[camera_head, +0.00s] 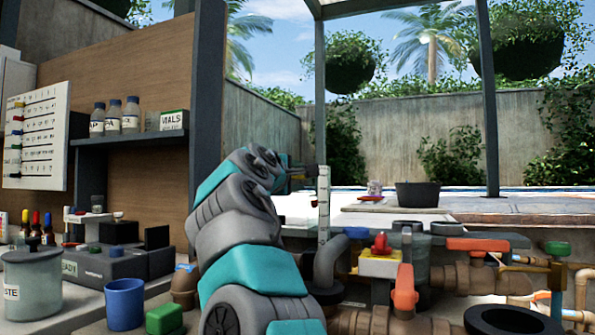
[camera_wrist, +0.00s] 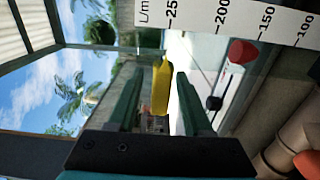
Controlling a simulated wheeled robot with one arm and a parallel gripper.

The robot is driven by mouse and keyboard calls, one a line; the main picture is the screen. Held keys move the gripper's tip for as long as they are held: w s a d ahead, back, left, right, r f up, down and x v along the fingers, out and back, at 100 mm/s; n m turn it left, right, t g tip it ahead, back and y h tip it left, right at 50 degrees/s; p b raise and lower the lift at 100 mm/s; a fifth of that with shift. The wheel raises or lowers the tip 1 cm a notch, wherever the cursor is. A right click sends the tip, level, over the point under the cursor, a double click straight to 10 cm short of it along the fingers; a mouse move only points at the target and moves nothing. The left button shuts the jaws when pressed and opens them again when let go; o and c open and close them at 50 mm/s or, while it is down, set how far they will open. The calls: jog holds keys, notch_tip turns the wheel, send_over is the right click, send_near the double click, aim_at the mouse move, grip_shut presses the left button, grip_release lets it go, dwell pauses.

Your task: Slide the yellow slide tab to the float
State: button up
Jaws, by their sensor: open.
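The yellow slide tab (camera_wrist: 161,87) shows in the wrist view, upright in the picture beside the white scale plate. My open gripper (camera_wrist: 160,95) has one dark green finger on each side of the tab, with visible gaps. A red rounded piece (camera_wrist: 241,52), which looks like the float, sits right of the tab, near the 150 mark. In the head view the white flow-meter scale (camera_head: 323,205) stands upright just beyond my arm. My gripper (camera_head: 300,171) is small and partly hidden there beside the scale's upper part.
The scale plate (camera_wrist: 225,15) carries L/min marks from 250 to 100. In the head view, orange-handled valves (camera_head: 405,285) and pipes crowd the lower right. A blue cup (camera_head: 125,304) stands on the left.

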jog(key=shift+w, duration=0.1)
jog(key=shift+c, duration=0.2)
grip_shut()
dwell(1.3)
